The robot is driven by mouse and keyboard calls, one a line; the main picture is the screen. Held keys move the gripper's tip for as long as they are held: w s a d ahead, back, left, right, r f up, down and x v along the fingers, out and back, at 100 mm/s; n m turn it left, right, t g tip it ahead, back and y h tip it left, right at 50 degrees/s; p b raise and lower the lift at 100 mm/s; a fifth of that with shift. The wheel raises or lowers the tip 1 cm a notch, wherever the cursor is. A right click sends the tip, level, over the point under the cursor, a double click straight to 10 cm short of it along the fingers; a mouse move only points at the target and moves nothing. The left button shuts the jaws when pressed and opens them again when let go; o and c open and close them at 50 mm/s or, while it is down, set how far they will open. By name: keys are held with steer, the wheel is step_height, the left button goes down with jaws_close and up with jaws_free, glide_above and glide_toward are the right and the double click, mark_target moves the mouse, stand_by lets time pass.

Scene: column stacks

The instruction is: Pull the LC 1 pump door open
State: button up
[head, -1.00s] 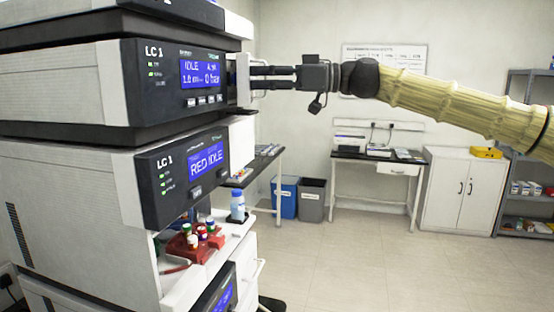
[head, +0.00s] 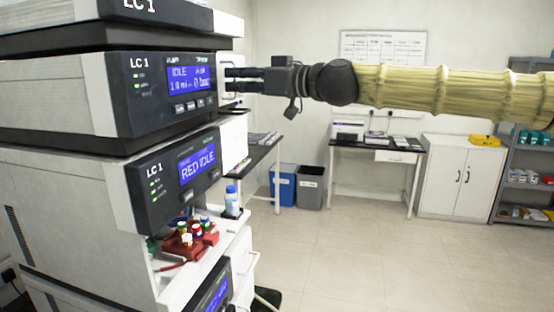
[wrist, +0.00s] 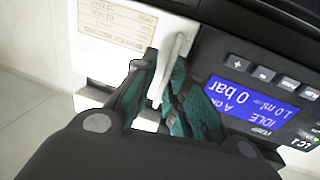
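The LC 1 pump (head: 160,85) is the upper module with the blue "IDLE, 0 bar" display, at the left in the head view. Its white door (head: 227,64) is a narrow strip at the right end of the black front, partly behind my gripper (head: 232,80). In the wrist view the door (wrist: 100,50) carries a printed label, and a pale bar handle (wrist: 177,52) stands out from it. My gripper's teal-padded fingers (wrist: 165,80) lie on both sides of the handle and appear shut on it. How far the door stands open cannot be told.
A lower LC 1 module (head: 180,170) reads "RED IDLE". Below it a red tray (head: 190,245) holds several coloured-cap vials, with a blue-capped bottle (head: 232,200) beside it. Bins, benches and a white cabinet (head: 455,180) stand far back. The floor at right is clear.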

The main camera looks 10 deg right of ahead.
steer(key=shift+a, duration=0.45)
steer(key=b+v, duration=0.4)
steer(key=v, duration=0.7)
steer(key=w+a+f+m+h, duration=0.1)
steer(key=w+a+f, duration=0.1)
steer(key=f, duration=0.7)
steer(key=w+a+f+m+h+b, duration=0.1)
steer(key=w+a+f+m, duration=0.1)
steer(key=f, duration=0.8)
steer(key=shift+w+a+g+h, duration=0.2)
steer(key=shift+w+g+h, duration=0.1)
steer(key=shift+h, duration=0.1)
steer(key=shift+f, duration=0.15)
